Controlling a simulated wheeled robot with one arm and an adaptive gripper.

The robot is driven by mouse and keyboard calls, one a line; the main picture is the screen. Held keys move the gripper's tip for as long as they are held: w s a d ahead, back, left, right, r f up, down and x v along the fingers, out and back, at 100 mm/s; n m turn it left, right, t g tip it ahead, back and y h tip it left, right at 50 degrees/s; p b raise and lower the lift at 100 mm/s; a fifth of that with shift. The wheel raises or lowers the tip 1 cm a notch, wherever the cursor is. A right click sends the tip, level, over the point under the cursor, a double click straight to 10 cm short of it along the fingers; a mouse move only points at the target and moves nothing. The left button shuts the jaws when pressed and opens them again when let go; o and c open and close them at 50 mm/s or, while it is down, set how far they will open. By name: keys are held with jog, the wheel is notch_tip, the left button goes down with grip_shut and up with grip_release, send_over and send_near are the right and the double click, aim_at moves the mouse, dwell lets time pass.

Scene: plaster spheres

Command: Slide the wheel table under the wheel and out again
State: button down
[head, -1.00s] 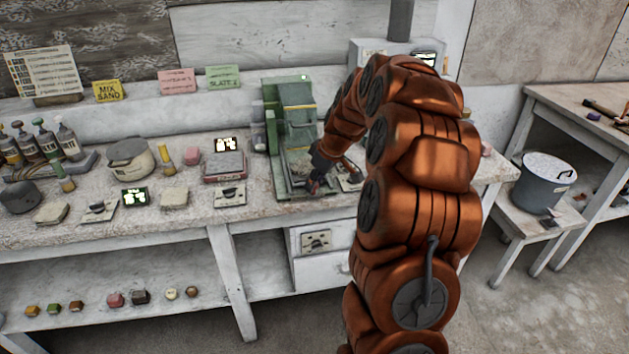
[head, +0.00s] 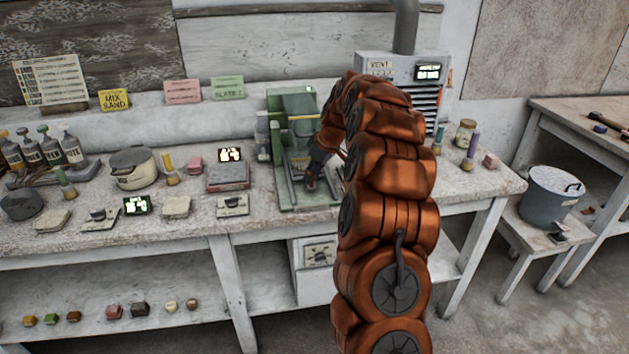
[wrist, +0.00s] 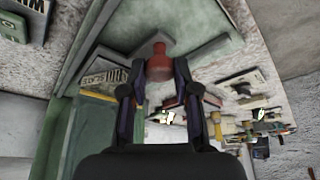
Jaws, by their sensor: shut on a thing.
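The green machine (head: 276,145) stands on the workbench with a tall upright back and a flat base. The wheel table is the low part at the front of its base; my arm and gripper partly cover it in the head view. My gripper (head: 312,183) is down at the machine's front. In the wrist view, my gripper (wrist: 160,78) has both fingers closed around a red-brown knob (wrist: 159,60), which stands beside a pale green plate. The wheel itself is not clear in either view.
A scale with a lit display (head: 228,175) stands left of the machine. A grey kiln-like box (head: 385,68) with a pipe stands behind my arm. Jars (head: 465,133) stand on the right end of the bench. A grey pot (head: 552,195) is on a stool.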

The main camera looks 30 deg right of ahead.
jog(key=shift+w+d, duration=0.35)
jog(key=shift+w, duration=0.5)
jog(key=shift+w+d, duration=0.35)
jog(key=shift+w, duration=0.45)
jog(key=c, duration=0.9)
grip_release()
jog(key=v, duration=1.2)
